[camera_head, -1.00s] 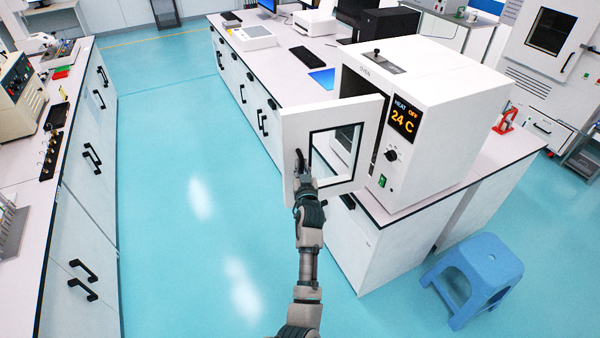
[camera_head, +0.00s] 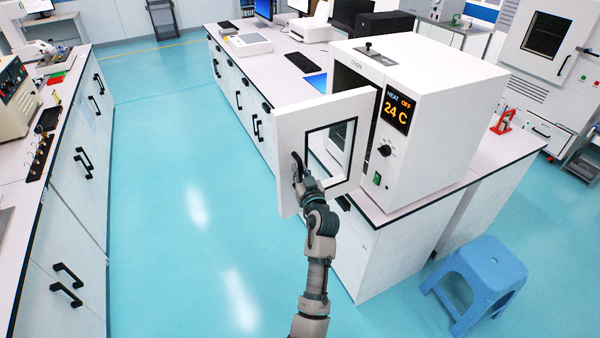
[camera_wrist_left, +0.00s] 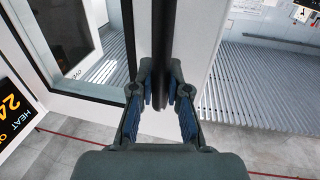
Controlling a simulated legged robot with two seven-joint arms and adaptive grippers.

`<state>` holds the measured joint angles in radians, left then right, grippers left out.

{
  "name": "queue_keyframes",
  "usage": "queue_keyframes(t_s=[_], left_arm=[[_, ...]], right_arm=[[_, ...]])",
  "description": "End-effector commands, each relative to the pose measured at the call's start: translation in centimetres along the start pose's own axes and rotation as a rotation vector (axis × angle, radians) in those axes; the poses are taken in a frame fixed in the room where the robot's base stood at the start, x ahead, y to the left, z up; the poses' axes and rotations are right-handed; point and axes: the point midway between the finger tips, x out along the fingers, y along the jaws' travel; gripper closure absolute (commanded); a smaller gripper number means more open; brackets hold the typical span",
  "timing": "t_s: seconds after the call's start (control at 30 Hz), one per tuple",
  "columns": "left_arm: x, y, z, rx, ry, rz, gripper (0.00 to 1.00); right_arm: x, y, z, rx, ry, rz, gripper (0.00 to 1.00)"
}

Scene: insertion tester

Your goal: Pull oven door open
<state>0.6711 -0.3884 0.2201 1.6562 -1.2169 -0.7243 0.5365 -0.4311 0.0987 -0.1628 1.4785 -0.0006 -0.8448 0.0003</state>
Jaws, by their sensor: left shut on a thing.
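The white oven (camera_head: 425,125) stands on the bench, with its display reading 24 C and heat off. Its door (camera_head: 288,150), with a glass window, stands open and swung outward to the left of the oven body. My left gripper (camera_head: 300,178) is shut on the black door handle (camera_head: 296,168). In the left wrist view the fingers of my left gripper (camera_wrist_left: 160,95) lie on both sides of the dark vertical handle (camera_wrist_left: 160,55), and the door (camera_wrist_left: 205,60) fills the upper middle. The right gripper does not show.
The bench (camera_head: 400,210) carries the oven, with a keyboard (camera_head: 303,62) and a blue sheet-like item (camera_head: 317,83) behind it. A blue stool (camera_head: 480,280) stands on the floor at lower right. The blue floor (camera_head: 165,200) left of the door is clear, up to another bench (camera_head: 70,190).

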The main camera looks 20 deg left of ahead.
Motion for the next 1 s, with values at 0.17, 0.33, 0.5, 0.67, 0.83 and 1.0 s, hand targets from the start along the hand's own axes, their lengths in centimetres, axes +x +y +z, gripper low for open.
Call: queue_keyframes(t_s=[0.17,0.33,0.5,0.67,0.83,1.0], left_arm=[[-0.1,0.2,0.0,0.0,0.0,0.002,1.0],[-0.1,0.2,-0.1,0.0,0.001,0.003,1.0],[-0.1,0.2,-0.1,0.0,0.001,0.003,0.59],[-0.1,0.1,-0.1,0.0,0.001,0.002,0.59],[-0.1,0.1,-0.4,-0.001,0.002,0.002,0.59],[0.0,0.1,-2.8,-0.004,0.003,0.002,0.59]], right_arm=[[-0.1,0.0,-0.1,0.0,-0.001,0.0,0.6],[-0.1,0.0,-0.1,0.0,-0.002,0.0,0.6],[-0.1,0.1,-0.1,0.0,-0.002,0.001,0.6],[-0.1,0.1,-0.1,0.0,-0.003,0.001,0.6],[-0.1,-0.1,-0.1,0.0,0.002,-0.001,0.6],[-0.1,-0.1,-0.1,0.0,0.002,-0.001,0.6]])
